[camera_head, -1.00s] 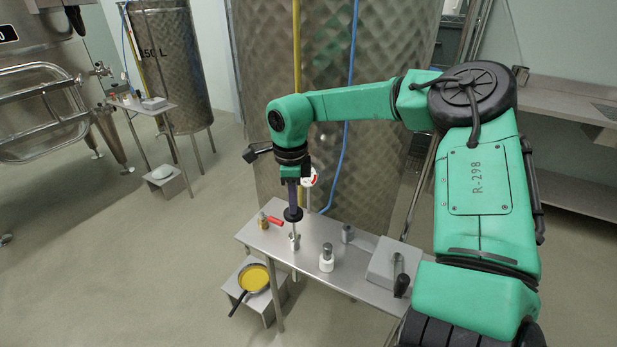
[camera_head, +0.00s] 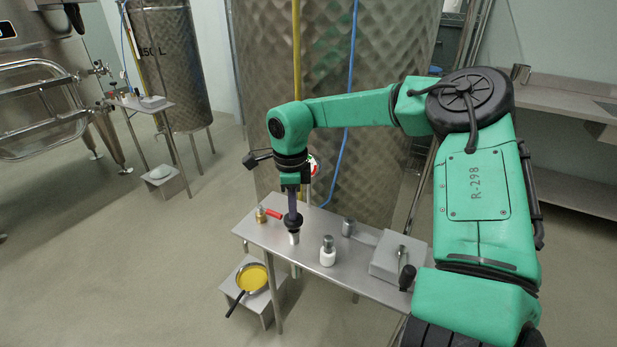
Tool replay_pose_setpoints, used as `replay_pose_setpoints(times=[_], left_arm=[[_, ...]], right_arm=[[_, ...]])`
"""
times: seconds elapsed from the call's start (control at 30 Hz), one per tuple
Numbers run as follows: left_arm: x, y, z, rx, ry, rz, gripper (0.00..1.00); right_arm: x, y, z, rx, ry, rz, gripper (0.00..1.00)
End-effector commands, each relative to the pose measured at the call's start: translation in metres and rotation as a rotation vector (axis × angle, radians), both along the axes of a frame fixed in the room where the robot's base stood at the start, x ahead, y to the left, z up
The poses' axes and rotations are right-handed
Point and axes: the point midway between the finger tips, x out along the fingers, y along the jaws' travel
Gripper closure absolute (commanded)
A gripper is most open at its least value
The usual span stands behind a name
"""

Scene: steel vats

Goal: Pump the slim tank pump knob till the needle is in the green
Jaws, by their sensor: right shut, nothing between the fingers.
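The black pump knob (camera_head: 292,224) sits low, right on top of the short metal pump barrel (camera_head: 294,238) on the small steel table (camera_head: 262,236). My right gripper (camera_head: 292,208) points straight down from above, shut and empty, its tips against the knob's top. The round gauge (camera_head: 313,167) with red and green on its dial is partly hidden behind my right gripper; its needle is too small to read. The tall dimpled steel tank (camera_head: 380,130) stands behind the table. My left gripper is not in view.
A red-handled brass valve (camera_head: 263,214), a white-based bottle (camera_head: 327,252), a grey cylinder (camera_head: 348,227) and a grey box with a crank (camera_head: 392,257) stand on the table. A pan of yellow liquid (camera_head: 252,279) is on a low stand. Another tank (camera_head: 170,65) stands back left.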

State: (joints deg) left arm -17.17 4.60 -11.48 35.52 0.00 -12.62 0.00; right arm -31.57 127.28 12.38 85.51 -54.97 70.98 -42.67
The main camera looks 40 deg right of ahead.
Motion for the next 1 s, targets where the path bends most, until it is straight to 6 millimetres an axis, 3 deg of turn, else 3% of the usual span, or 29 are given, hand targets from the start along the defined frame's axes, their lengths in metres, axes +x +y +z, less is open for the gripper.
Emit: replay_pose_setpoints(times=[0.07,0.53,1.0], left_arm=[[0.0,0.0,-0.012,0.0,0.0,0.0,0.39],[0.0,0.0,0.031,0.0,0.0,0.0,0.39],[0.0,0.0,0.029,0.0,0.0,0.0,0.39]], right_arm=[[-0.001,0.0,-0.014,0.0,0.004,0.001,1.0],[0.0,0.0,0.048,-0.001,0.002,0.0,1.0],[0.0,0.0,0.048,0.0,0.001,0.0,1.0]])
